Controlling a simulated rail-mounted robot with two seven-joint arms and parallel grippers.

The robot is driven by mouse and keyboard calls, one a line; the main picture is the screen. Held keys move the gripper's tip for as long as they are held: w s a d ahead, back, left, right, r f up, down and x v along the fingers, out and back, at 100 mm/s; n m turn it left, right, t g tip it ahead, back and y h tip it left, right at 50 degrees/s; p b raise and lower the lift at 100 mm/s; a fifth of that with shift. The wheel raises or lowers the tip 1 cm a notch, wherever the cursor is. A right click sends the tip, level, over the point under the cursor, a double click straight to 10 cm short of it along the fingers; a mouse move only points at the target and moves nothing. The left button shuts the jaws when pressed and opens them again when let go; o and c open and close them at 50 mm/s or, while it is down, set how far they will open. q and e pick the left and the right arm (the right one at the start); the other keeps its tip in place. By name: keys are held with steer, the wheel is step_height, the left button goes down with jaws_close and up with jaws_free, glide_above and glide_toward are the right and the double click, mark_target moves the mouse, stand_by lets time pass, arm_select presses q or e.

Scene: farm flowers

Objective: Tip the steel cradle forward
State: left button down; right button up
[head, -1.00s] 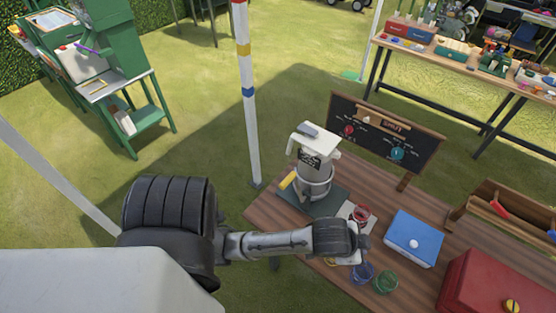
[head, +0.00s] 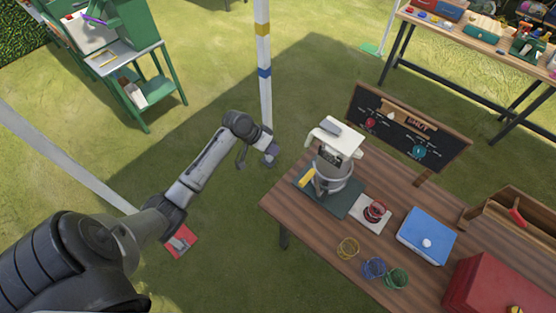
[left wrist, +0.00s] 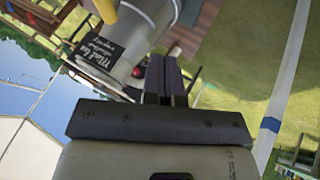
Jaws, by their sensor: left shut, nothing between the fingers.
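The steel cradle (head: 346,185) is a metal band around a pale grey vessel (head: 331,172) with a white top. They stand upright on a dark green mat (head: 340,202) near the table's back left edge. My left gripper (head: 271,160) is shut and empty, off the table's left edge, left of the cradle and apart from it. The cradle's far side is hidden in the head view. My right gripper is out of view.
A striped white pole (head: 264,75) stands just behind my left gripper. A red jar (head: 375,211), several coloured glass cups, a blue box (head: 427,236) and a red box (head: 489,285) are on the table. A chalkboard (head: 408,128) stands behind.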

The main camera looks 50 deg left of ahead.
arm_select(q)
steer(key=shift+w+d+r+m+h, duration=0.3)
steer(key=shift+w+d, duration=0.05)
steer(key=shift+d, duration=0.15)
steer(key=w+d+f+p, duration=0.2)
steer(key=w+d+f, duration=0.3)
steer(key=d+f, duration=0.2)
steer(key=shift+w+d+p, duration=0.15)
steer(key=shift+d+p, duration=0.25)
steer(key=shift+d, duration=0.2)
stand_by(0.4)
steer(key=shift+w+r, duration=0.15)
